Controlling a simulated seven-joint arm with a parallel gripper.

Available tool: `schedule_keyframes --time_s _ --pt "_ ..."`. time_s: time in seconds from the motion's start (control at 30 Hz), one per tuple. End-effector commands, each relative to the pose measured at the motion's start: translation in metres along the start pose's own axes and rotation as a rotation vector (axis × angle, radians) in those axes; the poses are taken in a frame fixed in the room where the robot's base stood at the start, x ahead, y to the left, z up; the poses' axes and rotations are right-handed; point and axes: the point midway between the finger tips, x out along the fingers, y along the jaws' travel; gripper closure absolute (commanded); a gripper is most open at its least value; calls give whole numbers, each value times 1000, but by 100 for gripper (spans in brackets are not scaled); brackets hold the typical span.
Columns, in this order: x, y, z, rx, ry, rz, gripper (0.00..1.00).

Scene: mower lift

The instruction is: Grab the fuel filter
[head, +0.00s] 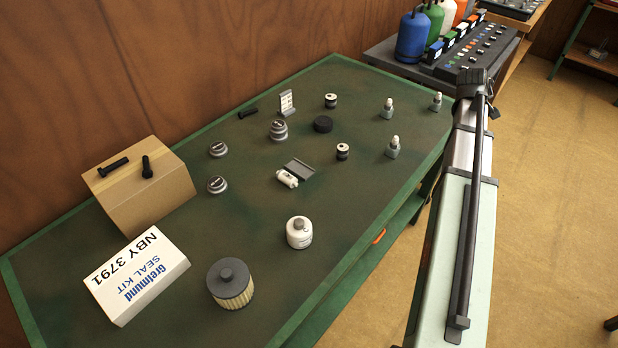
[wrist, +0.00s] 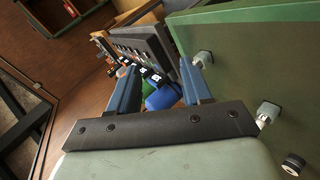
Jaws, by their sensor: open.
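A small white cylinder (head: 287,178) lies on its side on the green table (head: 90,255), against a grey bracket; it looks like an inline fuel filter. A white canister (head: 299,233) with a grey cap and a pleated filter (head: 230,285) with a dark top stand nearer the front. I cannot tell for certain which one is named the fuel filter. My gripper (wrist: 159,68) shows two blue fingers apart with nothing held between them, in the wrist view. My arm is beyond the table's right edge in the head view, away from these filters. None of the three shows in the wrist view.
A seal kit box (head: 137,275) and a cardboard box (head: 140,190) stand at the left. Several small parts, including a black puck (head: 323,124), are spread across the table. A blue bottle (head: 412,38) stands at the back; it shows beyond my fingers (wrist: 162,97).

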Motion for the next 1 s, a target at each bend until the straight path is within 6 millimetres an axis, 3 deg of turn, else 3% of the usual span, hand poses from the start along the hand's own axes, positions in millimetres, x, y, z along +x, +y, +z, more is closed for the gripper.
schedule_keyframes --time_s 0.03,0.2,0.5,0.73,1.0 --pt "-16 -10 -23 -17 15 -23 51" --pt "-56 -58 -79 -21 43 -144 51" --pt "-140 -165 -156 -6 60 -408 51" --pt "-218 -245 -195 -32 47 -610 51" --pt "-318 -329 -215 -109 1 -827 51"
